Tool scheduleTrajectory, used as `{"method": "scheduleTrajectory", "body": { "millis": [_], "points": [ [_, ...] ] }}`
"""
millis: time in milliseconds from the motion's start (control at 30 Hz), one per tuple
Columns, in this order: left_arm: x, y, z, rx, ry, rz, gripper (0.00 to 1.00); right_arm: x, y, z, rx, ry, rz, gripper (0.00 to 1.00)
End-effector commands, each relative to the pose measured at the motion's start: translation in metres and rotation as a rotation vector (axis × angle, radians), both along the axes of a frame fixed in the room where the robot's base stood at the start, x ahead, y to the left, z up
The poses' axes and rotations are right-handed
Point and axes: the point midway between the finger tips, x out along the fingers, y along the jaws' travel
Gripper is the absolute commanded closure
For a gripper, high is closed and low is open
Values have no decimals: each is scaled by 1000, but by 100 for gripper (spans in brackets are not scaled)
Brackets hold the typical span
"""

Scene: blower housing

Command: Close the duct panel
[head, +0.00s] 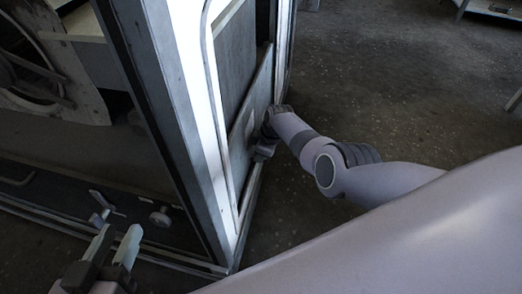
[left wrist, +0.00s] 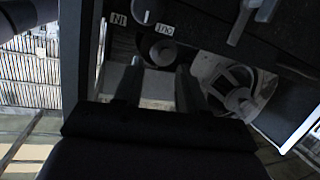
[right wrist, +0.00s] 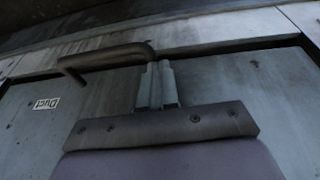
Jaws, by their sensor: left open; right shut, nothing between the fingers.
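The grey duct panel (head: 244,125) is on the right-hand side face of the blower housing in the head view. Its "Duct" label (right wrist: 47,103) shows in the right wrist view, below a dark bar handle (right wrist: 108,57). My right gripper (head: 264,143) is at this panel; its fingers (right wrist: 158,82) are shut and empty, close by the handle's right end. I cannot tell whether they touch the handle or the panel. My left gripper (head: 118,243) is open and empty in front of the housing's front face; its fingers also show in the left wrist view (left wrist: 158,85).
The housing's front is open, with a round blower part (head: 28,70) inside, also in the left wrist view (left wrist: 236,86). A small knob (head: 160,217) and a lever (head: 101,205) sit low at the front.

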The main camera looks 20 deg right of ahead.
Motion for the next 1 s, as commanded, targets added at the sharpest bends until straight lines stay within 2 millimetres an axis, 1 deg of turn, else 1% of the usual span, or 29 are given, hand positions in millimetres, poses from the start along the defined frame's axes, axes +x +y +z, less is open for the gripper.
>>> {"method": "scheduleTrajectory", "body": {
  "millis": [33, 300, 533, 900, 1000],
  "points": [
    [2, -3, 8, -20, 23, -5, 60, 0, 2, 13, -1, -2, 0, 100],
    [6, -23, 11, -135, 168, -43, 60, 0, 11, 44, -1, -10, -5, 100],
    [4, -18, 15, -103, 215, -23, 60, -5, 5, 69, -1, -12, -7, 100],
    [-8, 17, 25, 115, 205, 54, 60, -15, -4, 112, -1, -12, -7, 100],
    [-10, 23, 24, 145, 210, 66, 60, -17, -6, 122, -3, -12, -6, 100]
  ]
}}
